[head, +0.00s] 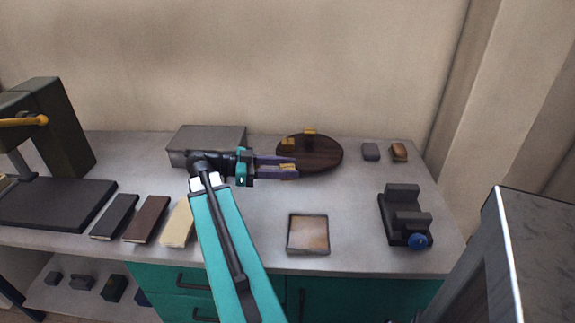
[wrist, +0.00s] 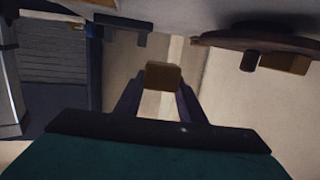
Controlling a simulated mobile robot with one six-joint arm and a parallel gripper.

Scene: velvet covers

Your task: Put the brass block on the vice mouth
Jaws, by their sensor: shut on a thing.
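My gripper (head: 290,168) is shut on a small brass block (head: 286,167), in front of a round dark wooden board in the head view. The wrist view shows the brass block (wrist: 162,75) between the fingertips, with open space around it. The vice (head: 403,218) stands at the right of the bench, a dark body with two raised jaws, a gap between them and a blue knob at its front. My gripper is well to the left of the vice and apart from it. The block's underside is hidden in the head view.
The round board (head: 318,160) carries other small brass-coloured pieces (head: 310,132). A shallow square tray (head: 308,234) lies at front centre. A grey block (head: 370,151) and a brown piece (head: 399,152) sit behind the vice. Bare bench lies between tray and vice.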

